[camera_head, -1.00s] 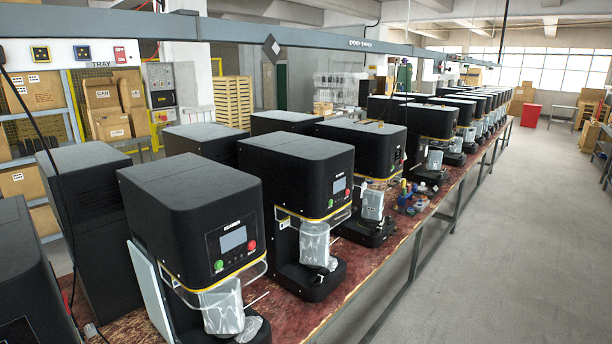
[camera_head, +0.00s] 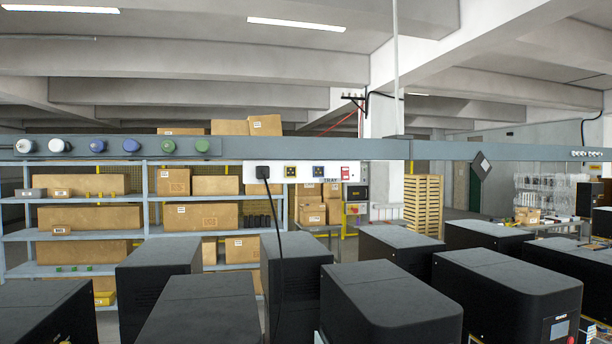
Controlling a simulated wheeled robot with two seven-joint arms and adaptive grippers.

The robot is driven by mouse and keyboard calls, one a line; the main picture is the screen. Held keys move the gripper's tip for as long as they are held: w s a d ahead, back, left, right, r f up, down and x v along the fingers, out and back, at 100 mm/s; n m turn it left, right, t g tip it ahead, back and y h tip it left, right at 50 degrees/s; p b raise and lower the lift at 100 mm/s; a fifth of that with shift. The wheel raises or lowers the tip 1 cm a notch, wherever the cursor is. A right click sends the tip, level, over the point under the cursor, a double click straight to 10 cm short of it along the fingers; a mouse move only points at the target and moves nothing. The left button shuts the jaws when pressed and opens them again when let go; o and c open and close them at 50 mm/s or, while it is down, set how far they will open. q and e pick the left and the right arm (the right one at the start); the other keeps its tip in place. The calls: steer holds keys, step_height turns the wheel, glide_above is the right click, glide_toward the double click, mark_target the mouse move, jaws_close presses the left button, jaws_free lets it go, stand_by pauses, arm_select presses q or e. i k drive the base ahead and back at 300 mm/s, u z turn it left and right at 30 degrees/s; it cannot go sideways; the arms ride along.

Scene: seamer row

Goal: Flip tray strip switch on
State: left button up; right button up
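The white tray power strip (camera_head: 305,172) hangs under the grey overhead rail in the middle of the view. It carries a black plug (camera_head: 262,172) at its left end, with a cable hanging down. A label reading TRAY shows just below. Neither of my grippers is in view.
The grey rail (camera_head: 450,150) crosses the whole view and bears several coloured round connectors (camera_head: 97,145) at the left. Black seamer machines (camera_head: 390,300) fill the foreground below the strip. Shelves with cardboard boxes (camera_head: 200,215) stand behind. The space directly before the strip looks clear.

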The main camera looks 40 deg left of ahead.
mark_target(344, 171)
steer(key=u, duration=1.1)
steer(key=i, duration=0.35)
steer(key=z, duration=1.1)
